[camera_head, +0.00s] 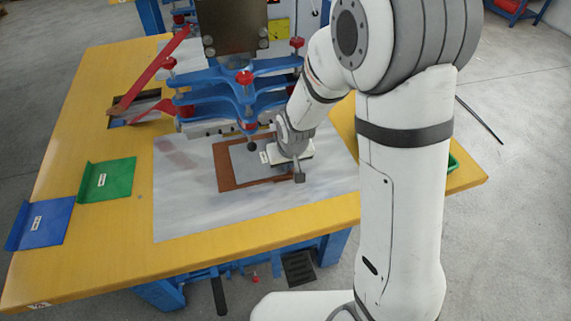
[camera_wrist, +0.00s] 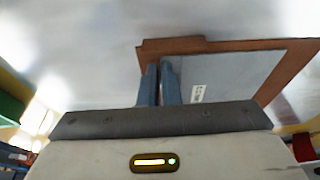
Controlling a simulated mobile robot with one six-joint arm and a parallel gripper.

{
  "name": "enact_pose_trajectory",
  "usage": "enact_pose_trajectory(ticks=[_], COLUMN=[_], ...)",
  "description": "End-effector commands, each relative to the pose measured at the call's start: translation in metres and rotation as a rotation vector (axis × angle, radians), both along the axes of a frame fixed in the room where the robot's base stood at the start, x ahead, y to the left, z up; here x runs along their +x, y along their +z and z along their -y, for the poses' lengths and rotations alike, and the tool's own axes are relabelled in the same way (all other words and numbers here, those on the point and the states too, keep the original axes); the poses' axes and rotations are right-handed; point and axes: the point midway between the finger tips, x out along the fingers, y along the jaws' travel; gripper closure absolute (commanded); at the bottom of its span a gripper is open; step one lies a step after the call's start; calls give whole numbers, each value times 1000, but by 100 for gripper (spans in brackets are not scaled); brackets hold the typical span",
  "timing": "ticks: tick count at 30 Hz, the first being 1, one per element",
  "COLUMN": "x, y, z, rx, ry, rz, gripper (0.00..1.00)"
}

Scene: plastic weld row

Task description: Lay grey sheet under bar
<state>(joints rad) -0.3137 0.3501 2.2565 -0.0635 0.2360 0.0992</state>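The grey sheet (camera_head: 246,163) is flat and carries a small white label. It shows within a brown border (camera_head: 228,181) on the pale worktop, below the blue press. My gripper (camera_head: 292,168) is at the sheet's right end in the head view and hides that end. In the wrist view, the two blue-grey fingers (camera_wrist: 161,84) are almost together at the edge of the grey sheet (camera_wrist: 226,72), seemingly shut on it. The brown border (camera_wrist: 222,45) runs past the fingertips. The bar (camera_head: 215,128) seems to be the light bar under the press; my arm hides its right end.
The blue press (camera_head: 240,95) with red knobs stands right behind the sheet. A green plate (camera_head: 107,180) and a blue plate (camera_head: 45,222) lie at the left of the yellow table (camera_head: 75,115). The pale worktop left of and in front of the sheet is clear.

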Motion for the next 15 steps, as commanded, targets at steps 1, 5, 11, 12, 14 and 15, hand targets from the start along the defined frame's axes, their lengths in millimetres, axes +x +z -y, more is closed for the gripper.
enact_pose_trajectory(ticks=[1, 5, 11, 12, 14, 15], x=[0, 0, 0, 0, 0, 0], y=[0, 0, 0, 0, 0, 0], z=[0, 0, 0, 0, 0, 0], rx=[0, 0, 0, 0, 0, 0], ry=[0, 0, 0, 0, 0, 0], rz=[1, 0, 0, 0, 0, 0], gripper=[100, 100, 85, 82, 77, 74])
